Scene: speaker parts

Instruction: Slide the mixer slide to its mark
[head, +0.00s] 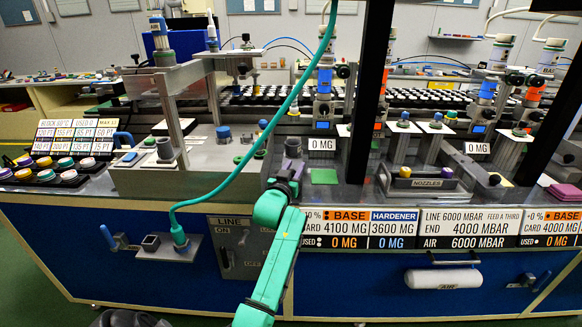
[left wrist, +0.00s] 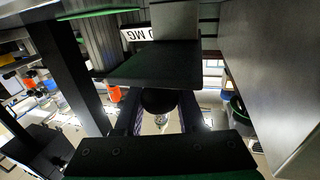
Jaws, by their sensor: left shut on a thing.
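The knob appears to be the handle of the mixer slide; the slide's body is mostly hidden behind the gripper in the head view. A flat green pad (head: 323,176) lies just right of the gripper and may be the mark. I cannot tell how the slide lines up with it. My right gripper is in neither view.
A dark upright post (head: 367,100) stands close right of the gripper. A teal hose (head: 262,135) hangs to its left. A "0 MG" display (head: 322,144) is behind it. Label panels (head: 350,228) cover the bench front. A nozzle tray (head: 425,184) stands further right.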

